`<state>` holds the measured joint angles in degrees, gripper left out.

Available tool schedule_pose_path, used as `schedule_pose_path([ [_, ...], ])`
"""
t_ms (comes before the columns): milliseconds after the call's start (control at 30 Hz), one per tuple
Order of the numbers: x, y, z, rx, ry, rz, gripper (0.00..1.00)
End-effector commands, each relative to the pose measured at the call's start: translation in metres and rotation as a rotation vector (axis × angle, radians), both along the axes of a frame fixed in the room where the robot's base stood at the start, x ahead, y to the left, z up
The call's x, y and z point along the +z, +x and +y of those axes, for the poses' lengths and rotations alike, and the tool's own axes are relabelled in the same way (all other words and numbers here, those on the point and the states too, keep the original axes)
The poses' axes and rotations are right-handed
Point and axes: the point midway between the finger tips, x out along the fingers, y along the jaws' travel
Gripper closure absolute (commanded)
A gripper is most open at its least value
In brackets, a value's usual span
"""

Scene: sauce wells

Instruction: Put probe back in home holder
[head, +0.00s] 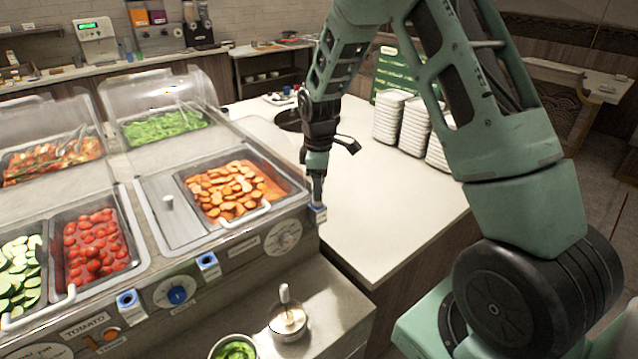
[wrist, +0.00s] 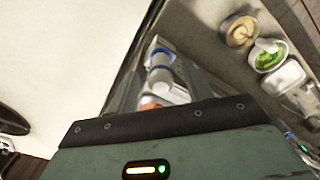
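My gripper (head: 317,192) points down at the right front corner of the food counter, just above a blue-and-white holder (head: 319,214). In the wrist view, my gripper (wrist: 165,80) has its fingers apart, with a gap on each side of a grey and blue cylindrical piece that looks like the probe (wrist: 160,75). This piece appears to stand in or over the white bracket of that holder; how deep it sits is hidden. Two more blue holders are on the counter front, one in the middle (head: 208,262) and one at left (head: 129,301); both look empty.
Pans of carrots (head: 230,190), tomatoes (head: 92,245) and cucumber (head: 18,275) sit in the counter. The white worktop (head: 385,215) right of my gripper is clear; plate stacks (head: 402,122) stand behind.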

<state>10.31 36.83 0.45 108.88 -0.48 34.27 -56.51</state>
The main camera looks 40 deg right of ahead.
Motion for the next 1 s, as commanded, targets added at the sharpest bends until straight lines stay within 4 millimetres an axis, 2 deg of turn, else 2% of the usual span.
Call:
schedule_pose_path([
  [167, 0.005, 0.001, 0.0, 0.0, 0.0, -0.001, 0.5],
  [267, 0.018, 0.001, 0.0, 0.0, -0.001, -0.005, 0.5],
  [800, 0.138, 0.001, 0.0, 0.0, -0.001, -0.005, 0.5],
  [1000, 0.165, 0.001, 0.0, 0.0, 0.0, -0.003, 0.5],
])
